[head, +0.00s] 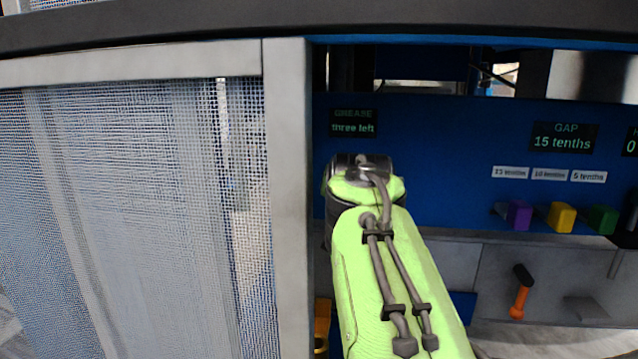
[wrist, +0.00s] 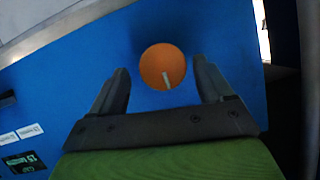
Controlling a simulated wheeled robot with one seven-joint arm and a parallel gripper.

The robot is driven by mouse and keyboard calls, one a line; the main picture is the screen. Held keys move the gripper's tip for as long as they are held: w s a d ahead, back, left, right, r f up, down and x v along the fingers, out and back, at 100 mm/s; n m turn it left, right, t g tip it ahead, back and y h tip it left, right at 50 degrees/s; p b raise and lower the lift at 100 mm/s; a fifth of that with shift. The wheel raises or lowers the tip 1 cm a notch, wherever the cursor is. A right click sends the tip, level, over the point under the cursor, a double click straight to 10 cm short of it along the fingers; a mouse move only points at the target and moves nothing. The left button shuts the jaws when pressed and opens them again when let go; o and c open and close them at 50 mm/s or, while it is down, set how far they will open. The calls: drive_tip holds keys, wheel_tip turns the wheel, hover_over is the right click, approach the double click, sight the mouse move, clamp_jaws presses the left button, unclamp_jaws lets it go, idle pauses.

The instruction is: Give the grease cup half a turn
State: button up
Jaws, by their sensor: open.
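In the wrist view an orange round cap with a pale line on it, which looks like the grease cup (wrist: 163,67), sits on the blue panel. My gripper (wrist: 163,80) is open, with one dark finger on each side of the cap and visible gaps between. I cannot tell how deep the fingertips reach beside it. In the head view my arm hides the cup and the gripper. A display (head: 353,123) above my arm reads "GREASE three left".
A mesh guard door (head: 150,200) with a grey frame stands close on the left of my arm. To the right are a "GAP 15 tenths" display (head: 563,137), purple (head: 518,215), yellow (head: 562,217) and green (head: 602,219) blocks, and an orange-handled lever (head: 520,295).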

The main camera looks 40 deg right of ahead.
drive_tip(key=x, duration=0.3)
drive_tip(key=shift+w+a, duration=0.15)
drive_tip(key=shift+w, duration=0.15)
drive_tip(key=shift+s+a+r, duration=0.1)
drive_tip(key=shift+s+a, duration=0.05)
drive_tip(key=shift+s, duration=0.2)
drive_tip(key=shift+w, duration=0.15)
drive_tip(key=c, duration=1)
